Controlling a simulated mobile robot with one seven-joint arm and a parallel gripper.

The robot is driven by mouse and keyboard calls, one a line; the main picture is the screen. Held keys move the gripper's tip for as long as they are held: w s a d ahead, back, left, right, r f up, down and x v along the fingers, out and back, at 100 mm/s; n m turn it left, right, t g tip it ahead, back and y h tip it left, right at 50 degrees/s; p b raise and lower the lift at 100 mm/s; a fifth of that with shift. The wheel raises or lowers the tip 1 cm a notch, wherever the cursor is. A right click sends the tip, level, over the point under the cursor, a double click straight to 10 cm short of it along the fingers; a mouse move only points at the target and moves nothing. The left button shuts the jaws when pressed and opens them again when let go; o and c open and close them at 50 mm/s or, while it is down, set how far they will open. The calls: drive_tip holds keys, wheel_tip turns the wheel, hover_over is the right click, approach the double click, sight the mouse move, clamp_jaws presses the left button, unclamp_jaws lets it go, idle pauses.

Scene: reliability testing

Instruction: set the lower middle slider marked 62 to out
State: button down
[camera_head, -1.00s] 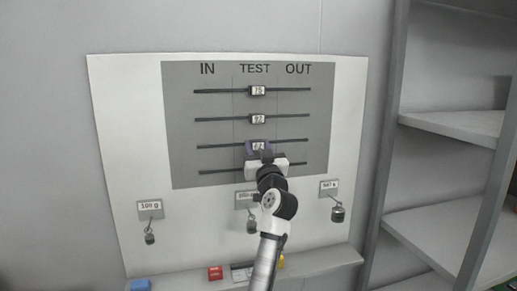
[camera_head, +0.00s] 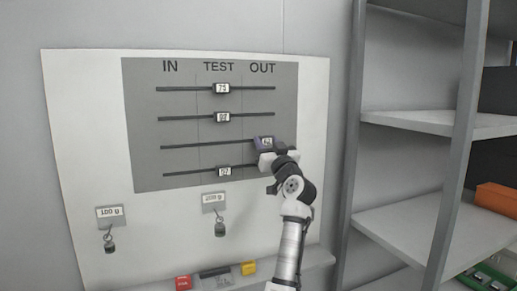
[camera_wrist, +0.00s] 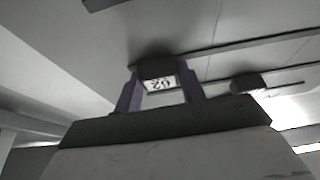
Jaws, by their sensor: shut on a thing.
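The slider marked 62 (camera_wrist: 160,84) sits between the two purple fingers of my gripper (camera_wrist: 158,92) in the wrist view, its label upside down there. In the head view my gripper (camera_head: 265,143) is shut on this slider (camera_head: 267,142), on the third rail from the top, under the OUT heading (camera_head: 262,68). The other sliders, the top one (camera_head: 222,88), the second one (camera_head: 222,118) and the bottom one (camera_head: 224,171), all stand in the TEST column.
The grey panel (camera_head: 150,135) is on a white board (camera_head: 85,150). A red block (camera_head: 183,283) and a yellow block (camera_head: 249,268) lie on the ledge. A grey shelf unit (camera_head: 420,125) stands at the right.

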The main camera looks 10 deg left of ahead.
drive_tip(key=shift+d+r, duration=0.1)
drive_tip(key=shift+d, duration=0.05)
drive_tip(key=c, duration=0.8)
unclamp_jaws()
drive_tip(key=shift+w+d, duration=0.1)
drive_tip(key=shift+w, duration=0.05)
drive_tip(key=shift+c, duration=0.2)
drive_tip(key=shift+s+f, duration=0.25)
drive_tip(key=shift+f, duration=0.05)
drive_tip(key=b+v, duration=0.4)
drive_tip(key=v, duration=0.9)
drive_tip(key=shift+s, duration=0.15)
drive_tip(key=shift+d, duration=0.1)
